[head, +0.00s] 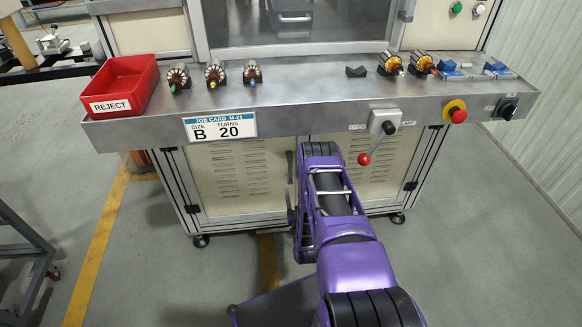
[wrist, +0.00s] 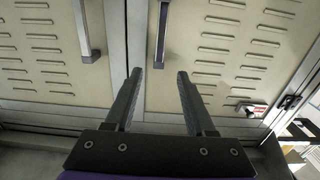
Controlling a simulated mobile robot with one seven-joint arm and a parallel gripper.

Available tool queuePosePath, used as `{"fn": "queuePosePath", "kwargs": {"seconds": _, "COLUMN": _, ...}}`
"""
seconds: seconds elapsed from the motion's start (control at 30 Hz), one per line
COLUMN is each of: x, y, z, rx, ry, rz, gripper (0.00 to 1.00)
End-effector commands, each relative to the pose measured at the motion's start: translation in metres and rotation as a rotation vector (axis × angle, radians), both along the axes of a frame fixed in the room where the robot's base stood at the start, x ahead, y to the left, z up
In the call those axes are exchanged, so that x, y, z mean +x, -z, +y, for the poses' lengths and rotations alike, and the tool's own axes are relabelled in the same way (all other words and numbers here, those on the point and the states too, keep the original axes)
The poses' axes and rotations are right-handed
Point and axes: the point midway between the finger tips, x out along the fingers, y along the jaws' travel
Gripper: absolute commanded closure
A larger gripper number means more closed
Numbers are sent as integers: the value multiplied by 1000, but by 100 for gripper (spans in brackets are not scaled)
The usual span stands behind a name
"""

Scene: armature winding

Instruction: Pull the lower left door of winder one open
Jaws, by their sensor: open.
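The lower left door (head: 232,180) of the winder is a cream panel with vent slots. It looks shut in its frame. A dark upright handle (head: 290,166) shows at its right edge, just left of my arm. In the wrist view my gripper (wrist: 158,74) is open and empty. A grey bar handle (wrist: 162,32) lies ahead, its end in line with the gap between the fingertips. I cannot tell whether they touch. A second handle (wrist: 87,32) is further left on the other panel. My arm hides the gripper in the head view.
The lower right door (head: 368,165) is partly behind my arm. A lever with a red knob (head: 364,159) hangs in front of it. The worktop (head: 310,78) overhangs the doors, carrying a red reject bin (head: 122,86) and several armatures.

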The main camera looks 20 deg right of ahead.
Motion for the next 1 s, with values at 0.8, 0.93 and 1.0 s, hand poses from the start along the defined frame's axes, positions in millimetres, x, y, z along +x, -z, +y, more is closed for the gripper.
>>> {"fn": "queuePosePath", "kwargs": {"seconds": 0.8, "x": 132, "y": 0, "z": -38, "rx": 2, "ry": 0, "rz": 0, "gripper": 45}}
{"fn": "queuePosePath", "kwargs": {"seconds": 0.93, "x": 134, "y": 0, "z": -38, "rx": 2, "ry": -1, "rz": 0, "gripper": 45}}
{"fn": "queuePosePath", "kwargs": {"seconds": 1.0, "x": 134, "y": 0, "z": -38, "rx": 2, "ry": -1, "rz": 1, "gripper": 45}}
